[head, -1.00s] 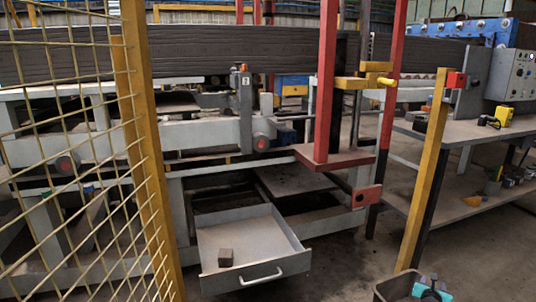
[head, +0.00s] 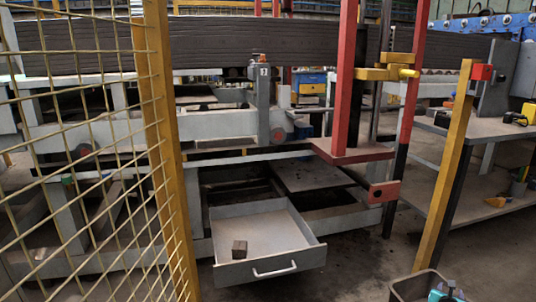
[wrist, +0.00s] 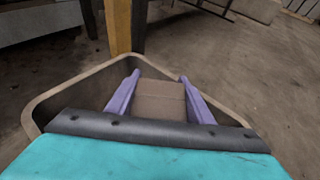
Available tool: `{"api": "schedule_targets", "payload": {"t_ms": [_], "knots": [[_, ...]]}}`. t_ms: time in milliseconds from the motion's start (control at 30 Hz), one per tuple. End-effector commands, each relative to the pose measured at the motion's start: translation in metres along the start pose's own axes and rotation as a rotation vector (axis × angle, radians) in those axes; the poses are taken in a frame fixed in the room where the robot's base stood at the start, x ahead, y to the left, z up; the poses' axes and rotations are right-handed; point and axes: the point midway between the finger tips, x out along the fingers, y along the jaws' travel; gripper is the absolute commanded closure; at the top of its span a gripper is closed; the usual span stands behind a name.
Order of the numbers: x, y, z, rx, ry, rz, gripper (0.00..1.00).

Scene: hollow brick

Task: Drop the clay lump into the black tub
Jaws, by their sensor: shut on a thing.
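My gripper (wrist: 158,85) has purple fingers and a teal body. It is shut on a grey-brown block, the clay lump (wrist: 160,102), which shows between the fingers in the wrist view. The black tub (wrist: 72,84) lies around and below the fingers there, its rim showing on both sides. How far the lump is above the tub's bottom I cannot tell. In the head view the tub (head: 402,283) stands at the bottom right, cut by the frame edge, with my gripper (head: 445,290) over it. The lump is not clear there.
A similar dark block (head: 240,249) lies in an open grey drawer (head: 290,240). A yellow mesh fence (head: 165,140) stands at the left. A yellow post (head: 445,165) rises just behind the tub. A grey shelf bench (head: 480,200) is at the right.

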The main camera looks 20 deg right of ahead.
Motion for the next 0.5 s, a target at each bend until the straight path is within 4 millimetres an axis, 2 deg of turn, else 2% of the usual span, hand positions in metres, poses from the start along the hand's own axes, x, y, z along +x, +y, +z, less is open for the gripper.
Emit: {"api": "schedule_targets", "payload": {"t_ms": [33, 200, 500], "knots": [[0.003, 0.0, -0.007, 0.0, 0.0, 0.0, 0.8], [0.006, 0.0, -0.015, 0.0, 0.0, 0.0, 0.8], [0.008, 0.0, -0.021, 0.0, -0.001, 0.0, 0.8]]}}
